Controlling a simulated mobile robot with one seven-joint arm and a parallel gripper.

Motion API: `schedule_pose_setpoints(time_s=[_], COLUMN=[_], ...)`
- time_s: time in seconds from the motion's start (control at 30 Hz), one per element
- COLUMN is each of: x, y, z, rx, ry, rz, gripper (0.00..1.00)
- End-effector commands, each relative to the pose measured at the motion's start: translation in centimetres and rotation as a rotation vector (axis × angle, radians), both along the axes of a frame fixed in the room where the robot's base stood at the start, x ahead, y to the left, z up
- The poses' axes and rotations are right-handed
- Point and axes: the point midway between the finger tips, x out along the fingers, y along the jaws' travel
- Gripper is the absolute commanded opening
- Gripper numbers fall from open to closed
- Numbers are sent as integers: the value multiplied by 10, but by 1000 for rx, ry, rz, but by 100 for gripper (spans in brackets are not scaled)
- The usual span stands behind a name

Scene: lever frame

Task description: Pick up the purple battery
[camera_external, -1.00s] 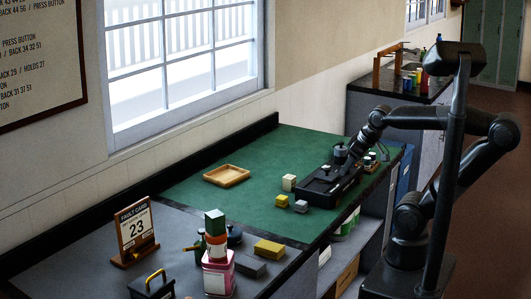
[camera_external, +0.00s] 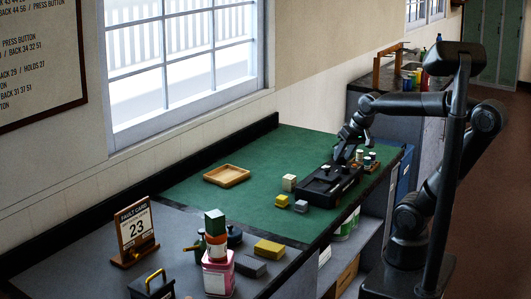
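Several small battery-like cylinders with pale tops (camera_external: 366,160) stand close together at the right end of the green mat. They are too small for me to tell surely which is purple. My gripper (camera_external: 341,158) points down, tilted, just left of these cylinders and over the far end of a black tray-like fixture (camera_external: 322,191). Its fingers are dark against the dark fixture, so I cannot see a gap or anything held between them.
A wooden tray (camera_external: 227,176) lies on the green mat (camera_external: 235,205). A cream block (camera_external: 289,183), a yellow block (camera_external: 282,201) and a grey block (camera_external: 300,206) lie left of the fixture.

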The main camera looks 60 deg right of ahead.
Motion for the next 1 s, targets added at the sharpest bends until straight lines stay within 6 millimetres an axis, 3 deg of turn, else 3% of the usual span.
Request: schedule_pose_setpoints(time_s=[0.2,0.5,0.77,1.0], x=[49,93,104,91], y=[-67,-181,-293,-396], z=[14,11,-11,-43], rx=[203,425,555,620], ry=[78,149,170,140], rz=[-501,-1209,-1831,-2397], gripper=[39,39,39,39])
